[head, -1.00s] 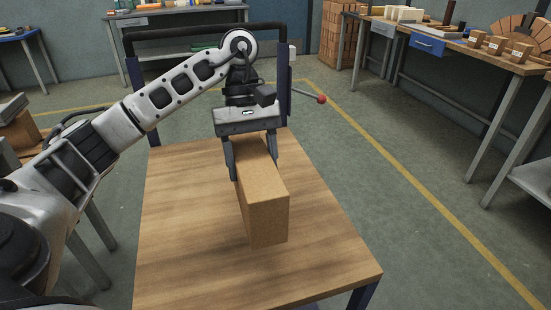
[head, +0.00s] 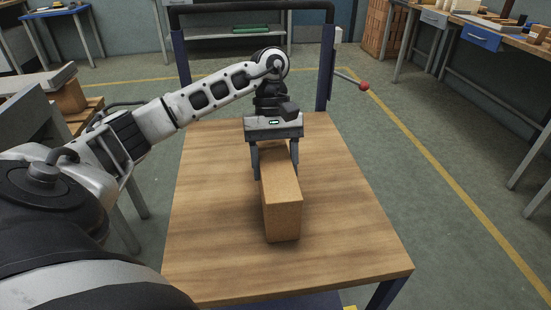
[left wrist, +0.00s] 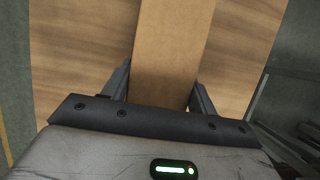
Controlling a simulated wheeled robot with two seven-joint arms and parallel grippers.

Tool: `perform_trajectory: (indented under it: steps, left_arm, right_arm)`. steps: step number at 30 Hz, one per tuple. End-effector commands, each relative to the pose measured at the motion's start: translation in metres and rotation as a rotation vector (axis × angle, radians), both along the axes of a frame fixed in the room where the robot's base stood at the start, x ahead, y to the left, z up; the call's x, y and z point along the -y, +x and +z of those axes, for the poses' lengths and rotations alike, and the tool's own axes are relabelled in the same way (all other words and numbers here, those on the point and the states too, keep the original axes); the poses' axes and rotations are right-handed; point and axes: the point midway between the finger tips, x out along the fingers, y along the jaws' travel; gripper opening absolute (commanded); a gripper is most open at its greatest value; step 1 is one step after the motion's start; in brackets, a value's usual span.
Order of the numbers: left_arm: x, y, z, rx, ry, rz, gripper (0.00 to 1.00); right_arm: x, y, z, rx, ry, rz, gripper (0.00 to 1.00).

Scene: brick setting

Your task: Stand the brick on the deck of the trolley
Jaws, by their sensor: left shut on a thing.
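The brick (head: 282,212) is a tan block, long side running away from me, over the middle of the trolley's wooden deck (head: 345,225). My left gripper (head: 275,166) is shut on the brick, one finger on each long side towards its far end. In the left wrist view the brick (left wrist: 172,45) passes between the two fingers, with wood grain on both sides. The brick's underside is hidden, so I cannot tell whether it touches the deck or hangs just above it. My right gripper is out of view.
The trolley's dark push frame (head: 328,65) rises at the far end, with a red-knobbed lever (head: 363,86) to its right. The deck around the brick is bare. A bench with a blue drawer (head: 481,36) stands at the right. Grey and wooden furniture stands at the left.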

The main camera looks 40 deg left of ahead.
Motion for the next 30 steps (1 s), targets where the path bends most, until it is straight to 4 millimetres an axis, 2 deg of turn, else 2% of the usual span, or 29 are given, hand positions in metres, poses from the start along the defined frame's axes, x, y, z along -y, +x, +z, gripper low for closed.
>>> perform_trajectory:
  steps: [6,7,9,17,21,26,30]
  left_arm:
    - [0.0,0.001,0.0,0.005,-0.002,0.0,0.0]
    - [0.0,0.0,-0.002,0.0,0.0,0.0,0.61]
    - [0.0,0.0,-0.001,0.0,0.0,0.0,0.8]
    - [0.0,0.0,-0.001,0.0,0.0,0.0,0.8]
    - [-0.001,0.002,0.005,0.002,0.0,0.001,0.8]
    - [-0.009,0.009,0.033,0.005,0.0,0.003,0.8]
    - [-0.019,0.016,0.066,0.005,0.001,0.002,0.8]
  right_arm:
    - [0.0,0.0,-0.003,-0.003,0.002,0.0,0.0]
    - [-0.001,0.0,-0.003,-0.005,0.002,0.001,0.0]
    - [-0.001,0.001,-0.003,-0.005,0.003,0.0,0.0]
    - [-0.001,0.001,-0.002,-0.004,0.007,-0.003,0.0]
    - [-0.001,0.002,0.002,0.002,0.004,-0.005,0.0]
    - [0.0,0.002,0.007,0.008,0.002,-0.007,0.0]
    - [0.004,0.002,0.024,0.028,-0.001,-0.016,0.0]
